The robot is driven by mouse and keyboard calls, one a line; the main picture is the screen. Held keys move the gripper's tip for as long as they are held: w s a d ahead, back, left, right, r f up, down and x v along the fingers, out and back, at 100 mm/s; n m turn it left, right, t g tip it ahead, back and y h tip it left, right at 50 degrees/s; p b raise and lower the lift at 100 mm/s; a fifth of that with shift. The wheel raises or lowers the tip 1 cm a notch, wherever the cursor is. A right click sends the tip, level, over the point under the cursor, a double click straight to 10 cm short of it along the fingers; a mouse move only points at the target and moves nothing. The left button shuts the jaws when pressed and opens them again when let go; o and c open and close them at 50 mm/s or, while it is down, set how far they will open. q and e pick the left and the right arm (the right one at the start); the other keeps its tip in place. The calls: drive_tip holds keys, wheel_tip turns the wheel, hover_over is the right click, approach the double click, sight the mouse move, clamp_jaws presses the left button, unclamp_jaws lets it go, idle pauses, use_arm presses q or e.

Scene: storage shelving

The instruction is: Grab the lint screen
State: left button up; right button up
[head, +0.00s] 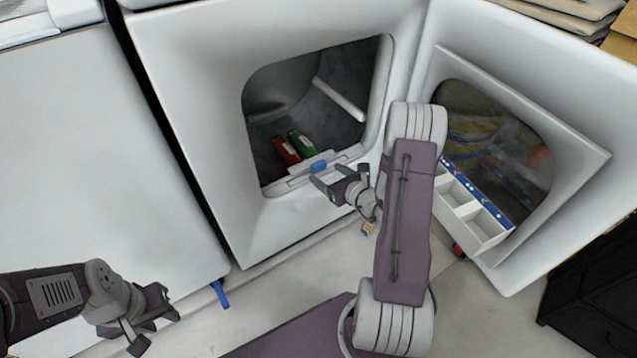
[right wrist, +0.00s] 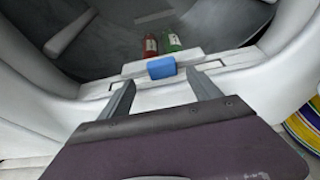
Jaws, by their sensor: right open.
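The lint screen (head: 323,161) sits in the lower lip of the open dryer (head: 232,140). Its pale top bar and blue tab show in the head view and in the right wrist view (right wrist: 161,67); the rest is hidden in its slot. My right gripper (head: 324,175) is open in front of it. In the right wrist view, its two fingers (right wrist: 162,82) point at the lip, one on each side of the blue tab, with nothing between them. My left gripper (head: 151,320) is open and empty at the lower left, away from the dryer opening.
A red item (head: 286,150) and a green item (head: 301,144) lie inside the drum. The dryer door (head: 585,165) stands open at the right, with a white divided box (head: 480,226) in front of it. A blue object (head: 220,294) is near the floor.

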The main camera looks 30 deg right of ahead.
sight(320, 167)
drive_tip(key=b+x, duration=0.3)
drive_tip(key=x, duration=0.1)
drive_tip(key=shift+w+d+f, duration=0.15)
drive_tip(key=shift+w+d, duration=0.05)
drive_tip(key=shift+w, duration=0.3)
clamp_jaws()
